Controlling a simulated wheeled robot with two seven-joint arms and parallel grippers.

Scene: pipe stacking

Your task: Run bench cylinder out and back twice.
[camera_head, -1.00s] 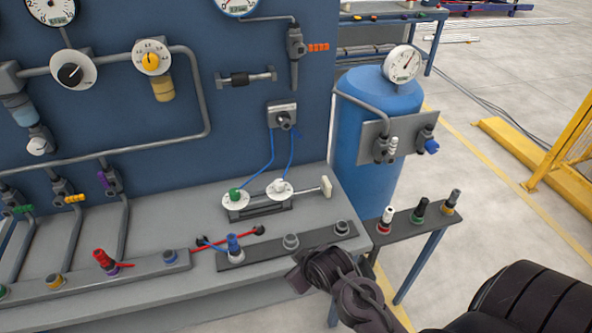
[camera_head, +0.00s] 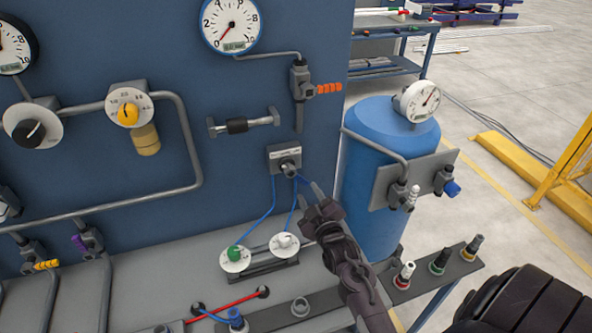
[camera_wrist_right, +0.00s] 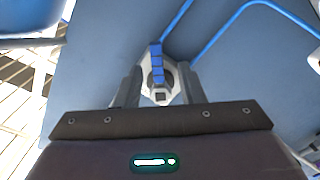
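The bench cylinder (camera_head: 268,265) lies on the grey bench, with a green-knobbed dial (camera_head: 236,257) and a white-knobbed dial (camera_head: 284,244) on top. Its rod end is hidden behind my right arm. Two blue tubes run from these dials up to a small grey valve box (camera_head: 284,158) on the blue panel. My right gripper (camera_head: 308,184) is just below and right of that valve, fingers apart and pointing up at it. In the right wrist view, a pale part with a blue striped piece (camera_wrist_right: 156,64) shows between the fingers; contact cannot be told. My left gripper is out of view.
A blue tank (camera_head: 375,223) with a gauge stands right of the panel. A small side shelf (camera_head: 423,277) holds several fittings. A strip with fittings runs along the bench front (camera_head: 322,303). Gauges, pipes and knobs cover the panel to the left.

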